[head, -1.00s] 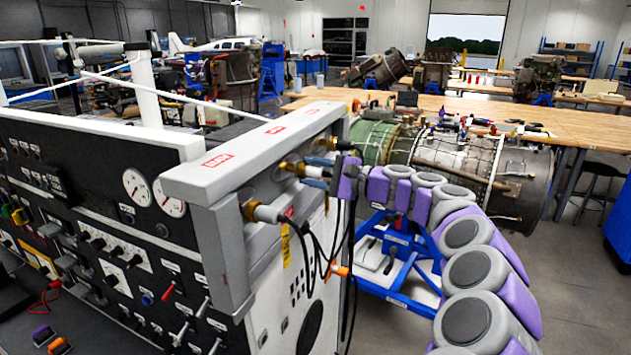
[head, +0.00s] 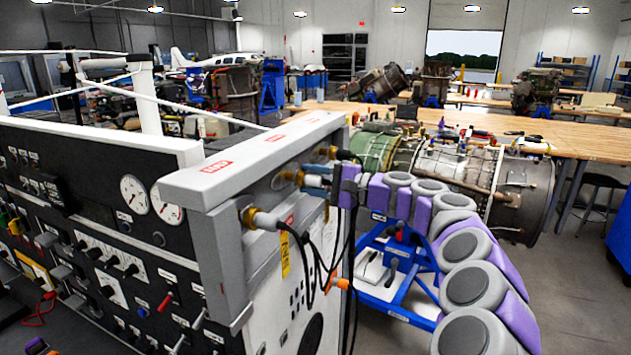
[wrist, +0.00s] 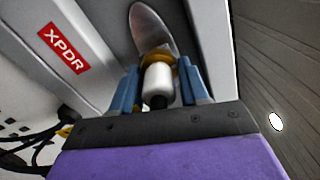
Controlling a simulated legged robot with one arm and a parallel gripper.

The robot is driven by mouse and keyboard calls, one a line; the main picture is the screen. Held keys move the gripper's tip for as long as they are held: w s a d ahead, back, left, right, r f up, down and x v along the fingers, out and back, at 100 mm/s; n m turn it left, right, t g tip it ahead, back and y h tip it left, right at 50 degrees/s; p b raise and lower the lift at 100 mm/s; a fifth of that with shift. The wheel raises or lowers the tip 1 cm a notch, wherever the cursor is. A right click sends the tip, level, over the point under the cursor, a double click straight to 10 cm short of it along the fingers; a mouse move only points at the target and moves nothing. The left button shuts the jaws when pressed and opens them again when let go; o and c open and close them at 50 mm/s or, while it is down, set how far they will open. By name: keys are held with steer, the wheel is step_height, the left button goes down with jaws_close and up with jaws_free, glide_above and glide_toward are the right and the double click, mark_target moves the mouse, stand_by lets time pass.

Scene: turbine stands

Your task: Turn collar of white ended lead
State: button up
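The white-ended lead (wrist: 158,84) points into a socket on the underside of the grey panel box, with a gold collar (wrist: 158,57) at its far end. In the head view its white end (head: 313,181) and brass fitting (head: 287,176) show at the middle connector. My gripper (wrist: 160,86) has blue fingers on either side of the white end, with their tips close to the collar. Whether the fingers press on the collar is not clear. In the head view my gripper (head: 328,182) reaches the lead from the right.
A red XPDR label (wrist: 63,48) is beside the socket. Another white-ended lead (head: 266,220) is in the nearer socket, and a black lead (head: 346,155) in the farther one. Cables hang below. A turbine engine (head: 455,170) on a blue stand (head: 405,265) is behind my arm.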

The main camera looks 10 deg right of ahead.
steer(key=shift+o, duration=1.4)
steer(key=shift+w+a+f, duration=0.15)
steer(key=shift+w+a, duration=0.1)
steer(key=shift+o, duration=0.8)
steer(key=shift+s, duration=0.2)
steer(key=shift+d, duration=0.15)
steer(key=p+v, duration=0.1)
steer(key=v, duration=1.6)
steer(key=shift+d, duration=0.1)
